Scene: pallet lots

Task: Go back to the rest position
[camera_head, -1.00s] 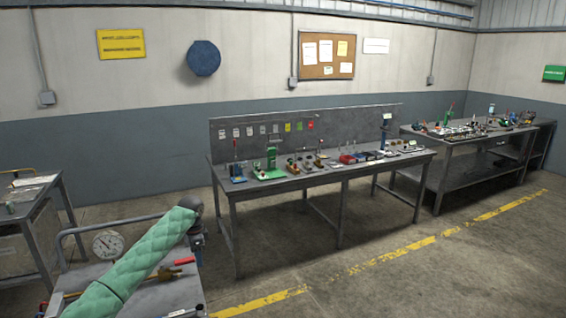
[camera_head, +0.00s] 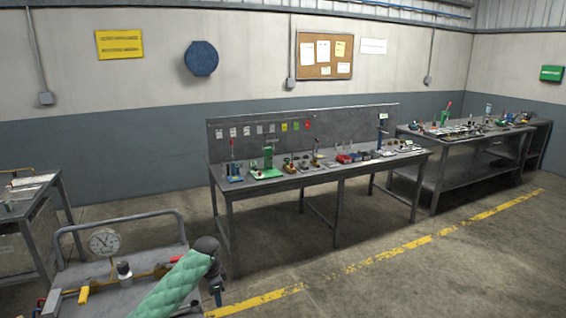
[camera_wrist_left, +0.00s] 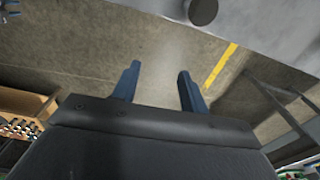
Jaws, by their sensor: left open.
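My left arm comes in from the bottom left of the head view in a green quilted sleeve. My left gripper (camera_head: 217,290) hangs past the dark wrist, over the right edge of the cart. In the left wrist view its two blue fingers (camera_wrist_left: 158,88) stand apart with nothing between them, and bare floor shows beyond.
A grey cart (camera_head: 125,222) with a gauge (camera_head: 104,242) and fittings stands under my left arm. A long workbench (camera_head: 330,172) with several small items is ahead, another bench (camera_head: 470,138) at right. Floor at right, crossed by a yellow line (camera_head: 400,248), is clear.

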